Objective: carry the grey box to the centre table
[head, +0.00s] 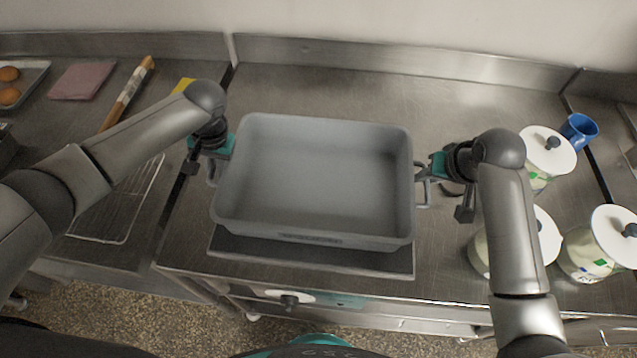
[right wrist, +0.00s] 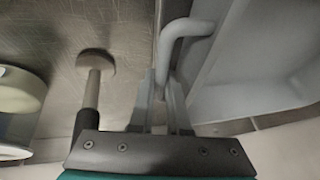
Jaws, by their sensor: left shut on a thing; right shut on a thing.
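The grey box (head: 314,240) is an open, empty, rectangular tub with a handle on each short side. In the head view it is over a dark flat slab (head: 310,257) on the steel counter; I cannot tell whether it touches the slab. My left gripper (head: 212,167) is shut on the box's left handle. My right gripper (head: 424,182) is shut on its right handle. The right wrist view shows the right handle (right wrist: 180,35) between my right gripper's fingers (right wrist: 160,95), with the box wall (right wrist: 225,50) beside it. The centre table cannot be made out in these views.
White-lidded canisters (head: 548,150) and a blue mug (head: 578,130) stand to the right. On the left are a wire rack (head: 118,215), a rolling pin (head: 128,95), a pink cloth (head: 82,81) and a tray of buns (head: 22,82). A wall is behind the counter.

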